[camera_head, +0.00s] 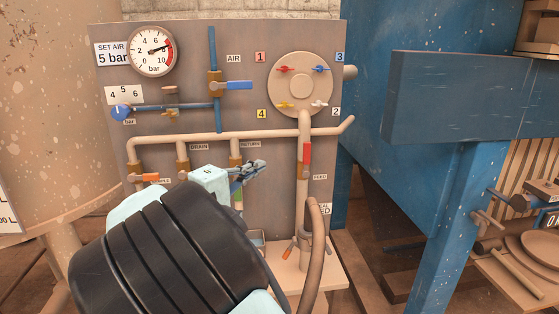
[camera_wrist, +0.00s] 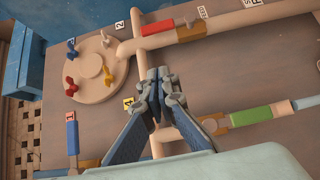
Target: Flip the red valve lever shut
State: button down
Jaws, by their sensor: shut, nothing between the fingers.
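The red valve lever (camera_head: 306,153) is on the vertical feed pipe below the round manifold, lying along the pipe. In the wrist view the red lever (camera_wrist: 158,29) shows at the top, also in line with its pipe. My gripper (camera_head: 261,165) is in front of the panel, left of the lever and a little lower in the head view. Its fingertips (camera_wrist: 160,76) are together, empty and apart from the lever. A small red valve handle (camera_head: 284,69) also sits on the round manifold (camera_head: 302,95), beside the label 1.
A blue air lever (camera_head: 239,85) stands out at the upper panel. A green lever (camera_wrist: 250,114) is on the return pipe close to my gripper. An orange lever (camera_head: 150,178) is at the left. A curved hose (camera_head: 316,245) rises below the feed pipe. A blue beam (camera_head: 470,95) is right.

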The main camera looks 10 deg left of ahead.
aim_at(307, 159)
jog(key=s+d+p+x, duration=0.1)
jog(key=d+p+x, duration=0.1)
jog(key=x, duration=1)
jog(key=shift+d, duration=0.4)
